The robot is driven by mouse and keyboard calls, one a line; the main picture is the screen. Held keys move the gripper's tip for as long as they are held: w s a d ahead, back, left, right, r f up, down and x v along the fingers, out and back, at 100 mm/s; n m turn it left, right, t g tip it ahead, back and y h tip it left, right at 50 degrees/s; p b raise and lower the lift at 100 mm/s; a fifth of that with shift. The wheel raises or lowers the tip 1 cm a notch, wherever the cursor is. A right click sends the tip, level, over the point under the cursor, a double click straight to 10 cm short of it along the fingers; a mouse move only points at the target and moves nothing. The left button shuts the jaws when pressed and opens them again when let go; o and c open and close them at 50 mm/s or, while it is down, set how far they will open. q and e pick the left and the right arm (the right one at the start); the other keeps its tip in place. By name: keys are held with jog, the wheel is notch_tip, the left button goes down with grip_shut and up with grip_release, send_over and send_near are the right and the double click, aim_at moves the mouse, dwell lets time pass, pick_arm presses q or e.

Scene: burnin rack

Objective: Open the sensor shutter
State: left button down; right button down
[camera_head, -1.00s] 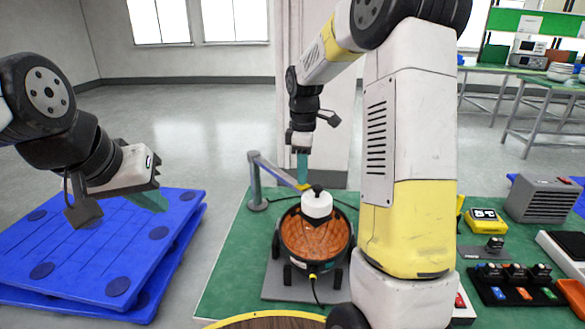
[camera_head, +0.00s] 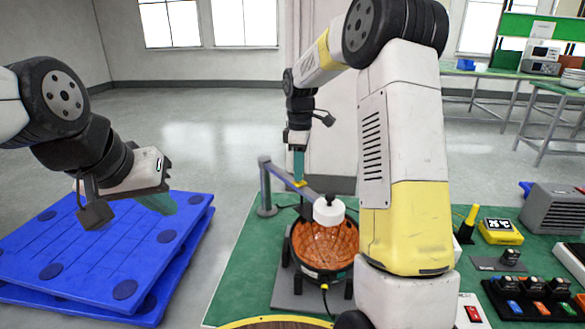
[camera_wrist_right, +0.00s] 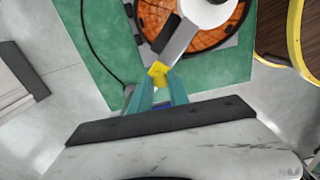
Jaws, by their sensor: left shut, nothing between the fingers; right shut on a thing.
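The sensor shutter appears to be the grey bar (camera_head: 281,175) with a yellow tab (camera_head: 300,184), running from a grey post (camera_head: 266,190) towards a white cylinder (camera_head: 328,213) with a black knob. The cylinder stands over a round orange-topped unit (camera_head: 310,248). My right gripper (camera_head: 299,177) points down from above and is shut on the yellow tab. The right wrist view shows the tab (camera_wrist_right: 158,73) at the teal fingertips (camera_wrist_right: 156,88), with the grey bar beyond it reaching to the cylinder (camera_wrist_right: 206,10). My left gripper (camera_head: 168,204) is shut and empty above the blue pallets.
Blue pallets (camera_head: 75,255) lie at the left. On the green mat (camera_head: 235,270) at the right are a yellow device (camera_head: 500,231), a grey vented box (camera_head: 552,208) and a black tray of parts (camera_head: 505,307). My right arm blocks the middle right.

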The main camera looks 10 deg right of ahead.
jog(key=c, duration=1.3)
grip_release()
jog(key=shift+o, duration=0.2)
jog(key=shift+r, duration=0.15)
notch_tip(320, 180, up, 8)
jog(key=shift+f, duration=0.25)
